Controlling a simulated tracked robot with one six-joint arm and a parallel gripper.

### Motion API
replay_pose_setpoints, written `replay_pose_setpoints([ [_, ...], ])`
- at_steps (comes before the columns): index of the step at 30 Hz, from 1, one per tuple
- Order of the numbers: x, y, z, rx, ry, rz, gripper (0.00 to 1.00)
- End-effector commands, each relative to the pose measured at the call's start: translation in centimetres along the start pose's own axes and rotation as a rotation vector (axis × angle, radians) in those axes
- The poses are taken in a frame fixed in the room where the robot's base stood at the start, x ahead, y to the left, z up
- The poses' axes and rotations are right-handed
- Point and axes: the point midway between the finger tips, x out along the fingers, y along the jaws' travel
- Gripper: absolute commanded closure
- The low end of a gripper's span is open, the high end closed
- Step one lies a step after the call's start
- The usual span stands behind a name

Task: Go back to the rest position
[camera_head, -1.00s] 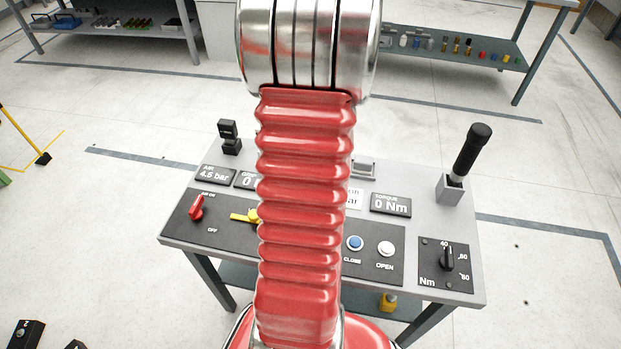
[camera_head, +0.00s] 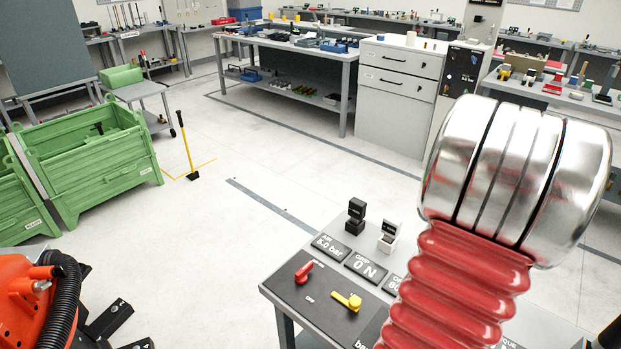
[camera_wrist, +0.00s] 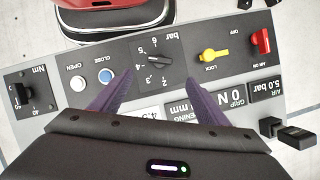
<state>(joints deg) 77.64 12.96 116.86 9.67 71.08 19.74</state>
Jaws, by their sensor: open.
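My gripper (camera_wrist: 158,80) shows in the wrist view with its two purple fingers spread apart and nothing between them. It hangs over the control panel (camera_wrist: 222,82), which appears upside down there. Near the fingers are a black bar dial (camera_wrist: 157,83), a blue CLOSE button (camera_wrist: 106,76) and a white OPEN button (camera_wrist: 78,84). The yellow LOCK lever (camera_wrist: 213,55) and red AIR knob (camera_wrist: 260,41) lie to the right. I cannot tell the exact height above the panel. In the head view my red arm covers the panel's right part, and the gripper is out of sight.
In the head view, green crates (camera_head: 88,164) stand at left, with a yellow-handled tool (camera_head: 185,148) on the floor. A workbench (camera_head: 290,44) and a drawer cabinet (camera_head: 397,95) stand behind. Small black (camera_head: 356,215) and white (camera_head: 389,237) holders sit on the panel's back edge. Floor between is open.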

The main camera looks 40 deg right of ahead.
Motion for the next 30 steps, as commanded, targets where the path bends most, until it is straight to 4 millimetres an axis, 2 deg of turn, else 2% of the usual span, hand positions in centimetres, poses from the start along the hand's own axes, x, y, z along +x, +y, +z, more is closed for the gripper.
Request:
replay_pose_setpoints([
  [8, 0.0, -0.2, 0.1, -0.007, 0.003, 0.001, 0.31],
  [14, -0.4, -2.0, 2.0, -0.095, 0.046, 0.018, 0.31],
  [21, -1.1, -5.8, 7.0, -0.311, 0.143, 0.049, 0.31],
  [30, -1.3, -9.4, 13.9, -0.599, 0.260, 0.073, 0.31],
])
